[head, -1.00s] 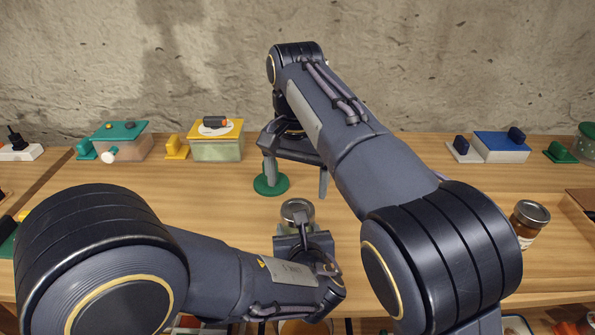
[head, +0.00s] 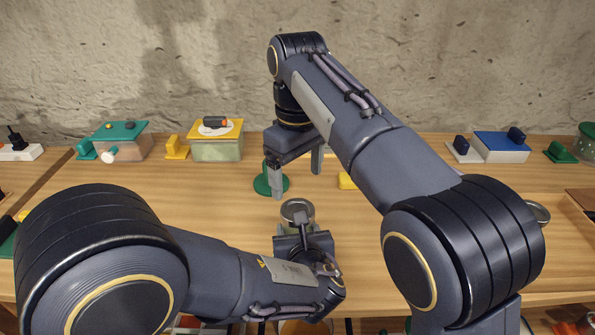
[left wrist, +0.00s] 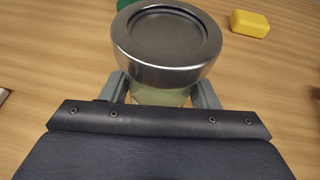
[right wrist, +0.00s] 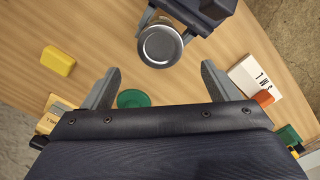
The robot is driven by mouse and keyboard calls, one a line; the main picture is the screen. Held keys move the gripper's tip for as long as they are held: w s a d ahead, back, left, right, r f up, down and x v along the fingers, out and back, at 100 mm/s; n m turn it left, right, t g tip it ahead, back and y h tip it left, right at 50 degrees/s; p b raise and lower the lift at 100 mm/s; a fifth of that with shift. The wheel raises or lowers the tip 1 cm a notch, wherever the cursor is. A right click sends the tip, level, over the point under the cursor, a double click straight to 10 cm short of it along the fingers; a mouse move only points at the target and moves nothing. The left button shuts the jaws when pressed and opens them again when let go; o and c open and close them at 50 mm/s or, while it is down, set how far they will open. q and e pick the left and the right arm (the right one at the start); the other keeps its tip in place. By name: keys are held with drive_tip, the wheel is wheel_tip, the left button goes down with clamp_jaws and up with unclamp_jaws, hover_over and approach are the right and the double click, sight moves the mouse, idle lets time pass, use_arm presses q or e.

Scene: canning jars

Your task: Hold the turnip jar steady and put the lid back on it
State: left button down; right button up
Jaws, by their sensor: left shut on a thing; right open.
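The turnip jar (head: 298,218) stands upright at the front middle of the table, pale green glass under a silver lid. The lid (left wrist: 165,45) covers the jar's mouth and looks level; I cannot tell how tight it is. The lid also shows in the right wrist view (right wrist: 160,46). My left gripper (left wrist: 160,94) is shut around the jar's body, below the lid. My right gripper (head: 296,175) is open and empty, pointing down, behind and above the jar. In the right wrist view the lid lies beyond its spread fingers (right wrist: 160,72), apart from them.
A flat green disc (right wrist: 133,98) lies on the table behind the jar, partly behind my right finger in the head view. A yellow block (right wrist: 58,61) lies near it. Boxes, including a yellow-lidded one (head: 216,143), line the back. Another silver-lidded jar (head: 538,212) is mostly hidden by my right arm.

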sight(297, 204)
drive_tip(key=shift+f, duration=4)
drive_tip(key=shift+c, duration=0.2)
drive_tip(key=c, duration=0.9)
drive_tip(key=shift+m, duration=0.9)
drive_tip(key=shift+c, duration=0.2)
drive_tip(key=o, duration=1.2)
drive_tip(key=shift+c, duration=0.2)
wheel_tip(297, 204, up, 12)
use_arm(q)
drive_tip(key=shift+c, duration=2.2)
unclamp_jaws()
